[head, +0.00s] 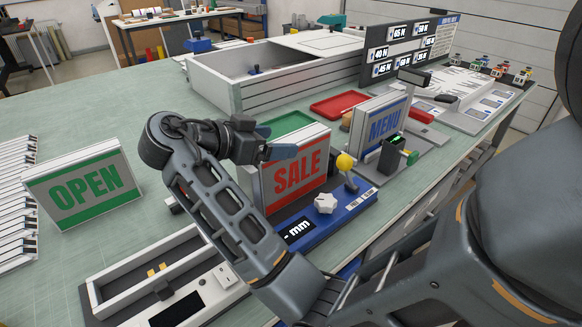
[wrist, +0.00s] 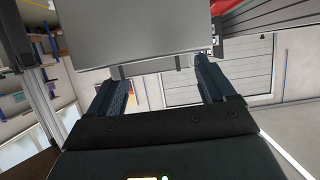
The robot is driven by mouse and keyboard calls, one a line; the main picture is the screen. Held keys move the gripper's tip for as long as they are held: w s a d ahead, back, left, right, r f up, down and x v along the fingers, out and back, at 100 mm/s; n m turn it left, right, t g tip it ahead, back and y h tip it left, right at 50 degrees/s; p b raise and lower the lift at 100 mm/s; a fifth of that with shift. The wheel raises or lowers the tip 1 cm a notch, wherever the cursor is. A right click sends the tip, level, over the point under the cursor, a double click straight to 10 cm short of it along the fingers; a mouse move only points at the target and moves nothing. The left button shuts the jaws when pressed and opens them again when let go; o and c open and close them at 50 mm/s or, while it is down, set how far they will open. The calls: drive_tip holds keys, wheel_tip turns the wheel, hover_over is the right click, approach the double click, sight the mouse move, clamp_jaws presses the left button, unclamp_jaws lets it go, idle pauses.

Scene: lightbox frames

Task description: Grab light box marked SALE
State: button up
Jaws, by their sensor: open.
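The light box marked SALE (head: 298,176), white with red lettering and a red top band, stands upright on a blue base with a white knob, right of my gripper in the head view. My gripper (head: 284,152) is at its upper left edge, with a blue-grey finger overlapping that corner in the picture. In the wrist view my gripper (wrist: 158,66) has its two fingers spread with nothing held. A plain grey panel (wrist: 135,28) lies just beyond the fingertips, probably this box. I cannot tell whether a finger touches it.
An OPEN light box (head: 85,187) stands at left and a MENU light box (head: 384,122) at right. A yellow-knobbed lever (head: 346,163) stands close by SALE. A green tray (head: 283,125) and a red tray (head: 340,103) lie behind. The left rear of the bench (head: 120,115) is clear.

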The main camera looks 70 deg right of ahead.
sight(288, 141)
drive_tip(key=shift+x, duration=1.6)
clamp_jaws()
